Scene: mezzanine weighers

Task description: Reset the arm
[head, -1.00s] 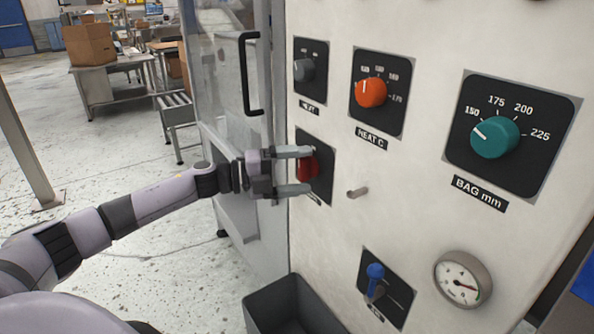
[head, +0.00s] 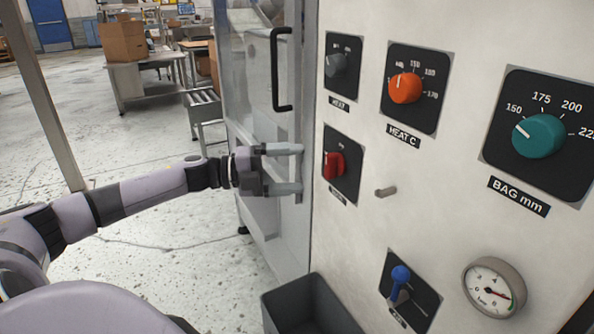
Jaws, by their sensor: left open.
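My left gripper (head: 287,169) is open and empty, its two fingers one above the other and pointing right toward the control panel (head: 440,55). The red knob (head: 334,166) on its dark plate is just right of the fingertips, with a gap between. My left arm reaches in from the lower left. My right gripper is not in view.
The panel carries a grey knob (head: 337,65), an orange knob (head: 405,89), a teal knob (head: 540,136), a metal peg (head: 386,191), a blue lever (head: 399,280) and a gauge (head: 492,288). A grey bin (head: 312,306) stands below. A door handle (head: 284,70) is above my gripper.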

